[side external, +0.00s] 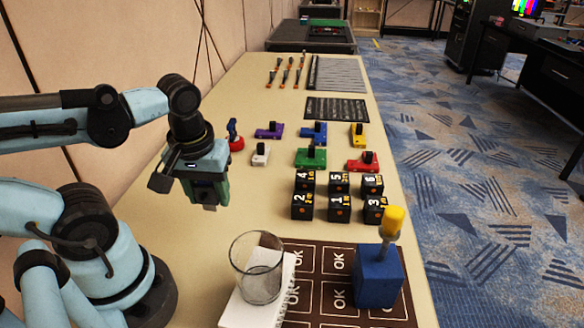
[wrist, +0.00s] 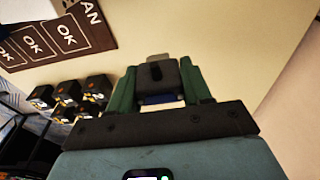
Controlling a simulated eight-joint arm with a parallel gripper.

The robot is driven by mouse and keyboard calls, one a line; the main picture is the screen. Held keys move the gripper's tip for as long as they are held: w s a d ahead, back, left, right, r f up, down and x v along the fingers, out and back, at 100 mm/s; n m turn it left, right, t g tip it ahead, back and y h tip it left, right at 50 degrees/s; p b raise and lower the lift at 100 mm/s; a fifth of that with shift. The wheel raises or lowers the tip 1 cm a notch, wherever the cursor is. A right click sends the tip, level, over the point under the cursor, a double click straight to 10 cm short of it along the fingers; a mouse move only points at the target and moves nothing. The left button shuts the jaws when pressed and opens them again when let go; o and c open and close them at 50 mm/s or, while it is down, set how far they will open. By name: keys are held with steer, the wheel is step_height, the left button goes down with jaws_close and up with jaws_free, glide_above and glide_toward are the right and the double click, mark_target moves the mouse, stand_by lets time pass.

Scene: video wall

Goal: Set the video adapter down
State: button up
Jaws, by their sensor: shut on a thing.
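My gripper (side external: 208,192) hangs above the left part of the cream table, left of the black numbered cubes. In the wrist view its two green fingers (wrist: 160,92) are shut on a dark grey block with a black tab, seemingly the video adapter (wrist: 170,73). A blue strip shows just below the block, between the fingers. In the side view the held piece is mostly hidden by the gripper; it appears held above the tabletop.
Black numbered cubes (side external: 339,196) stand mid-table. Coloured blocks with black tops, such as a green one (side external: 311,158), sit behind them. Nearer are a glass (side external: 257,270) on a white pad, a brown OK mat (side external: 335,262) and a blue block (side external: 377,277). Table left of the cubes is clear.

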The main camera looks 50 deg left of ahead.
steer(key=a+f, duration=0.1)
steer(key=a, duration=0.2)
steer(key=a+f, duration=0.2)
steer(key=a, duration=0.1)
steer(key=a+f, duration=0.2)
steer(key=shift+s+a+f, duration=0.1)
steer(key=shift+a+f, duration=0.05)
steer(key=shift+a, duration=0.25)
steer(key=shift+d+f, duration=0.1)
steer(key=shift+f, duration=1.85)
steer(key=shift+f, duration=0.15)
steer(key=o, duration=1)
steer(key=shift+o, duration=0.2)
steer(key=shift+s+d+r, duration=0.6)
steer(key=shift+r, duration=5.35)
steer(key=w+d+m+t+h, duration=0.1)
steer(key=w+d+m+t, duration=0.5)
steer(key=w+d+m, duration=0.3)
steer(key=shift+w+d+r, duration=0.35)
steer(key=shift+w+d, duration=0.5)
steer(key=shift+w, duration=0.3)
